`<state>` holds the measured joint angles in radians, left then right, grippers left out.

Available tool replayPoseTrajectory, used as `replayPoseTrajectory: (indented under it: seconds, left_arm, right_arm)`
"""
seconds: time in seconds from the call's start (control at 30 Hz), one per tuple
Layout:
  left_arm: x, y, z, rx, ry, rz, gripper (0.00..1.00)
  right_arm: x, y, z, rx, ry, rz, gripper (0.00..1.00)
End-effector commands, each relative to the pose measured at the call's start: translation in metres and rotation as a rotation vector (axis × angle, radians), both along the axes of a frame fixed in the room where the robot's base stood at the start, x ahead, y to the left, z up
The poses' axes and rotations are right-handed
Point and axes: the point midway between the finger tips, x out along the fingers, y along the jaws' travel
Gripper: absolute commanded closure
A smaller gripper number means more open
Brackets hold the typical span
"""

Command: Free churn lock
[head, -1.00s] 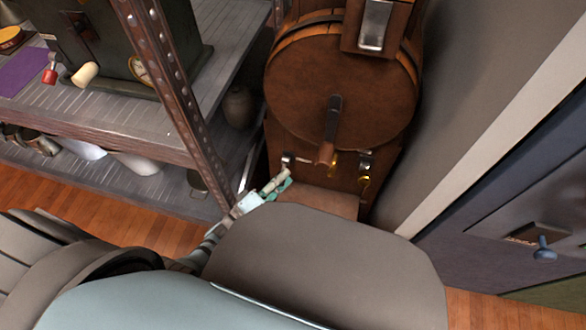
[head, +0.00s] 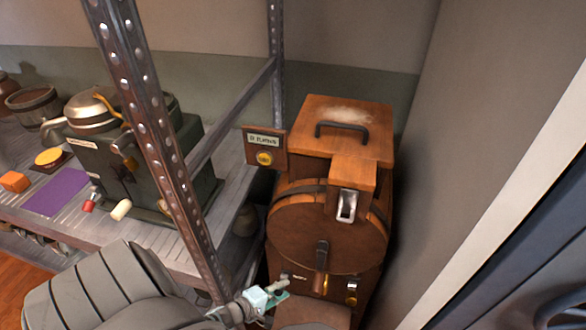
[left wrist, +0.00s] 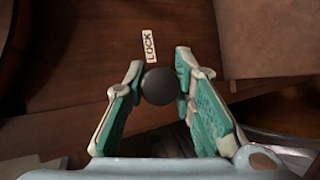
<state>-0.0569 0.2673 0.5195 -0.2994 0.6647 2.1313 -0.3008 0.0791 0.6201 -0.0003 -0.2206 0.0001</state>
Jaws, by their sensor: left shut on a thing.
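The wooden churn (head: 290,230) stands upright against the wall in the head view, with a round drum front and a crank handle (head: 321,268). In the left wrist view a dark round lock knob (left wrist: 160,90) sits on brown wood beside a white LOCK label (left wrist: 150,47). My left gripper (head: 276,291) is low at the churn's left front. In the left wrist view its teal-padded fingers are shut on the knob from both sides. The knob is hidden in the head view. My right gripper is not in view.
A metal shelf post (head: 165,140) rises left of the churn. The shelf (head: 170,243) holds a green machine (head: 105,165) and a purple mat (head: 57,192). A sign with a yellow button (head: 264,148) stands by the churn's top. A wall is close on the right.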

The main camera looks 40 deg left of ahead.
Motion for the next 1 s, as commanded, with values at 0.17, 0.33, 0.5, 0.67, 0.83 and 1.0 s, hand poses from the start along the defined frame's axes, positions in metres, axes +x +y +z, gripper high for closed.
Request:
replayPoseTrajectory:
  seconds: [0.17, 0.33, 0.5, 0.67, 0.83, 1.0]
  left_arm:
    - [-0.0046, 0.0055, 0.0012, -0.01, 0.02, 0.015, 1.0]
    - [-0.0047, 0.006, 0.0003, -0.011, 0.022, 0.016, 1.0]
    - [-0.0042, 0.0057, 0.0004, -0.011, 0.022, 0.014, 1.0]
    - [-0.0035, 0.0052, 0.0005, -0.011, 0.022, 0.012, 0.55]
    - [-0.0033, 0.0049, 0.0006, -0.011, 0.021, 0.012, 0.55]
    - [-0.005, 0.0052, 0.0011, -0.01, 0.021, 0.012, 0.55]
  right_arm:
    - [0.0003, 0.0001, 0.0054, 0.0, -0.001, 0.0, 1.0]
    - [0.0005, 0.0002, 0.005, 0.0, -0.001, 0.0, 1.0]
    - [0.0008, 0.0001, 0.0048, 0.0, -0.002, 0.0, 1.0]
    - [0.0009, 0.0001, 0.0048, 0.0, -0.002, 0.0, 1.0]
    - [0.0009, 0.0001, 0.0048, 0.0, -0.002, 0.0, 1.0]
    - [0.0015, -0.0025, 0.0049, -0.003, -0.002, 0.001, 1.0]
